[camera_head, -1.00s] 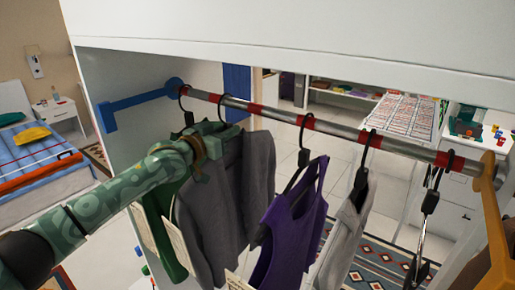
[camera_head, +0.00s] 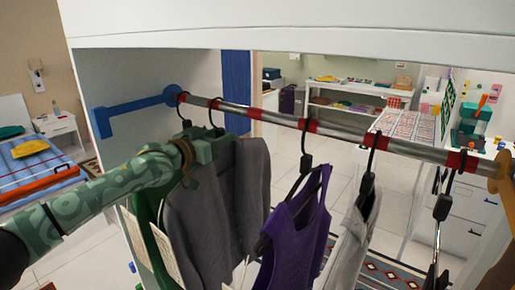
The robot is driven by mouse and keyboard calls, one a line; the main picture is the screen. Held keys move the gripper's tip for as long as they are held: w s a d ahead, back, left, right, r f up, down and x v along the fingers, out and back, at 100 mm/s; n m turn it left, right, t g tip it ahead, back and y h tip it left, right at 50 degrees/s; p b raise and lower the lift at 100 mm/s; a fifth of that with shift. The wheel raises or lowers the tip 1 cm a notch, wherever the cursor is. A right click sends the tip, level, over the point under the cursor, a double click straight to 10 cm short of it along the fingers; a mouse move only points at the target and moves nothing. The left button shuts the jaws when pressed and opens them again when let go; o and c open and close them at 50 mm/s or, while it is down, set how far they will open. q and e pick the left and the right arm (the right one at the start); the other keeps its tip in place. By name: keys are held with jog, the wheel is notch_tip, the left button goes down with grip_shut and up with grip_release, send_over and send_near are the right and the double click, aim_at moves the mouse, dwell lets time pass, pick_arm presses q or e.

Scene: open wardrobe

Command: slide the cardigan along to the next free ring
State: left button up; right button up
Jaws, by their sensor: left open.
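The grey cardigan (camera_head: 253,185) hangs from the rail (camera_head: 280,119), second from the left. A dark hook (camera_head: 212,113) above it sits near a red ring. A red ring (camera_head: 256,113) to its right has no hook on it. My left gripper (camera_head: 222,146) is open at the cardigan's shoulder, just below the rail. It hides the hanger's neck, so I cannot tell whether it touches the hanger. My right gripper is not in view.
A green garment (camera_head: 148,235) hangs left of the cardigan. A purple top (camera_head: 297,235), a pale garment (camera_head: 350,235) and a dark hanger (camera_head: 442,207) hang to the right. A blue bracket (camera_head: 130,107) and an orange bracket (camera_head: 507,190) hold the rail. The rail is clear between cardigan and purple top.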

pick_arm(q)
jog(key=p+v, duration=0.2)
jog(key=v, duration=1.4)
jog(key=shift+a+r, duration=0.1)
